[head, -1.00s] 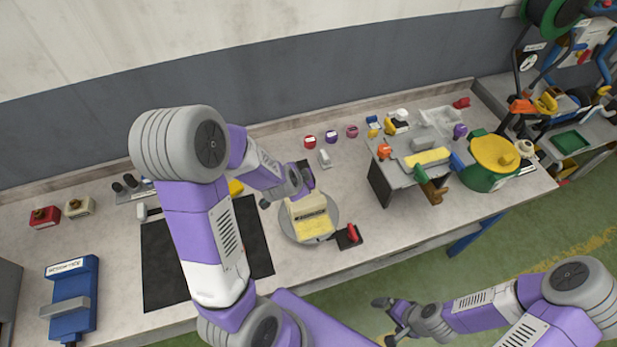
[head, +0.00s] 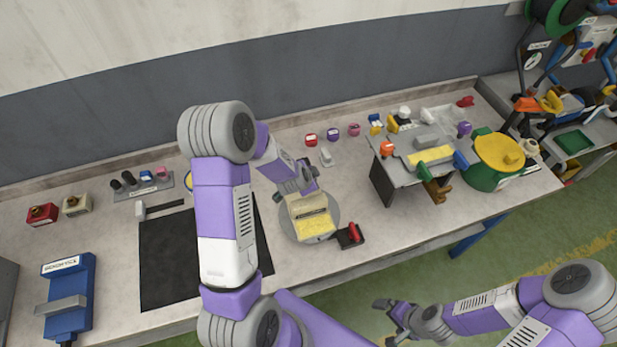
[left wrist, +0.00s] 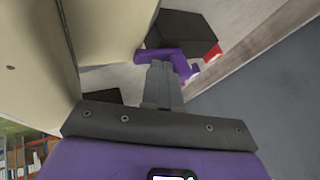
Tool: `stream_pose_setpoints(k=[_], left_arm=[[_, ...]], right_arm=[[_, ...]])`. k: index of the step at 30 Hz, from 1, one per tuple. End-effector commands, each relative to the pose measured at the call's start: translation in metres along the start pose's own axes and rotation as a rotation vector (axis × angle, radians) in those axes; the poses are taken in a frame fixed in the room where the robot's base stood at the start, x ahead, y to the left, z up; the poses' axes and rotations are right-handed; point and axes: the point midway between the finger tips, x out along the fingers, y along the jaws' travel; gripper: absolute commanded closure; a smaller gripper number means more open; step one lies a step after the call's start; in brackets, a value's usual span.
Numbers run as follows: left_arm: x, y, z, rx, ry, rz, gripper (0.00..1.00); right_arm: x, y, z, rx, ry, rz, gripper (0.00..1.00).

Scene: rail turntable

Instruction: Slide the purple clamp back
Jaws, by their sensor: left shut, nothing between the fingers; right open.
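The purple clamp (left wrist: 160,56) shows in the left wrist view, beside a dark block, right at the tips of my left gripper (left wrist: 166,72). The fingers are shut with nothing between them; I cannot tell whether they touch the clamp. In the head view my left gripper (head: 304,190) is at the back edge of the grey turntable (head: 290,232), and the clamp is mostly hidden behind it. A cream block with a yellow front (head: 313,225) stands on the turntable. My right gripper (head: 386,322) is open and empty, low in front of the bench.
A black pad with a red handle (head: 355,233) sits at the turntable's front right. A grey fixture stand (head: 384,182) and a green drum with yellow top (head: 497,152) stand to the right. A black mat (head: 165,260) lies left. Red, purple and pink knobs (head: 333,134) are behind.

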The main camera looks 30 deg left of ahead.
Motion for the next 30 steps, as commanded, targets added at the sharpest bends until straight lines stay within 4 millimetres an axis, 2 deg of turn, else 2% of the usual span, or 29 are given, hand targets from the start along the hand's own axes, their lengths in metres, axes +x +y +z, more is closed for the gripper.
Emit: stream_pose_setpoints(k=[5,16,30], left_arm=[[0.001,-0.002,0.0,0.0,0.001,-0.001,1.0],[0.026,-0.047,0.0,0.001,0.001,-0.003,1.0],[0.024,-0.052,-0.001,0.0,0.0,-0.005,1.0]], right_arm=[[0.0,0.0,0.0,0.0,0.0,0.0,0.0],[0.011,0.004,-0.001,0.0,0.0,0.0,0.0],[0.009,0.003,0.0,0.0,0.0,0.0,0.0]])
